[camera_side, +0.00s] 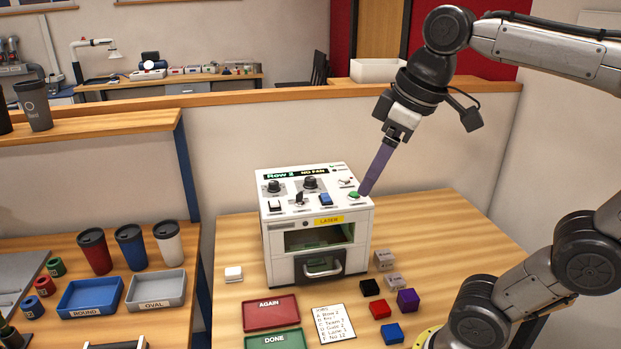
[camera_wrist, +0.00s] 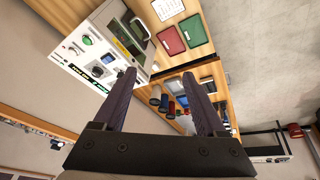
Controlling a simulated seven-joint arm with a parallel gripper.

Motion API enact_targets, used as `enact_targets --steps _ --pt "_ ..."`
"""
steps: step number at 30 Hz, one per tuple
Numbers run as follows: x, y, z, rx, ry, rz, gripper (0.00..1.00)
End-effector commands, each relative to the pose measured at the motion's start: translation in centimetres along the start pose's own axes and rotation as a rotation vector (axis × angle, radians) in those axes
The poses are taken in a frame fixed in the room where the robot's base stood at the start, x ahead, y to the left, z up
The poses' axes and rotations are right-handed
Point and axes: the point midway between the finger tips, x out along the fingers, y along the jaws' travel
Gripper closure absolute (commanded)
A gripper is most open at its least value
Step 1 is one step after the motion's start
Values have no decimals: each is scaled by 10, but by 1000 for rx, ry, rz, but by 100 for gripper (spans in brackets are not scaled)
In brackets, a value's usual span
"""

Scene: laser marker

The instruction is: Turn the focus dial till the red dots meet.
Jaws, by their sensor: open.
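The laser marker (camera_side: 278,245) is a white box on the wooden table, with a dark window and a handled drawer in front. Its top panel has two black dials, a left one (camera_side: 274,187) and a larger right one (camera_side: 310,183); I cannot tell which is the focus dial. No red dots can be made out. My gripper (camera_side: 364,190) has purple fingers and points down at the panel's right edge, by the green button (camera_side: 355,195). In the wrist view my gripper (camera_wrist: 159,74) is open and empty, with the laser marker (camera_wrist: 75,28) at the upper left.
A red tray (camera_side: 271,312), a green tray (camera_side: 275,342), a list card (camera_side: 334,325) and several small blocks lie in front.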

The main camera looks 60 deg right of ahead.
Motion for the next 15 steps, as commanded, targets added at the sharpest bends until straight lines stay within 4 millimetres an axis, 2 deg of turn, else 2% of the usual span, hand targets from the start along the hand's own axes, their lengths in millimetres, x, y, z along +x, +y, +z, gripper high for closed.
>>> enact_targets --steps 1,3,8,11,15 --pt "-8 9 -19 -2 -22 2 26" --pt "-16 21 -43 -8 -53 2 26" --pt "-24 54 -94 -7 -121 0 26" --pt "-20 77 -121 3 -163 -5 26" --pt "-1 114 -154 28 -220 -14 26"
